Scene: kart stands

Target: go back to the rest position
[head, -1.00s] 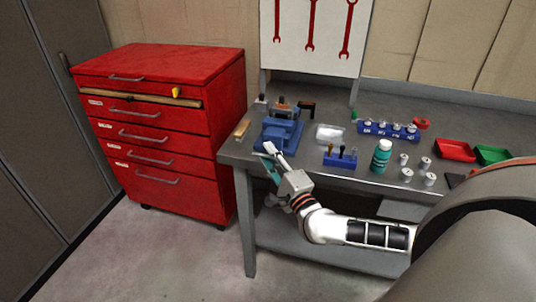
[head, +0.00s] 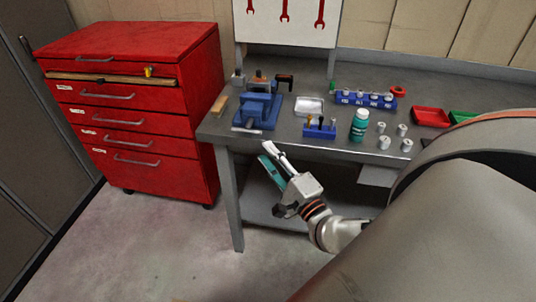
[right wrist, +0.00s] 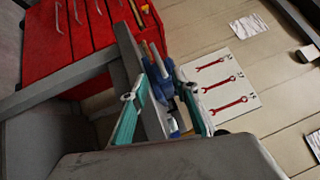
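My right gripper (head: 269,154) is in front of the workbench's front edge, to the right of the blue vise (head: 258,111) in the picture. In the right wrist view, the right gripper (right wrist: 162,95) has its two teal fingers well apart, with nothing held between them. Beyond the fingers that view shows the vise, the red cabinet and the tool board. My left gripper is in neither view.
The grey workbench (head: 217,129) carries a blue socket rack (head: 366,99), a blue tool holder (head: 319,131), a green bottle (head: 359,125), white cylinders and trays. A red drawer cabinet (head: 140,90) stands left. Floor in front is clear.

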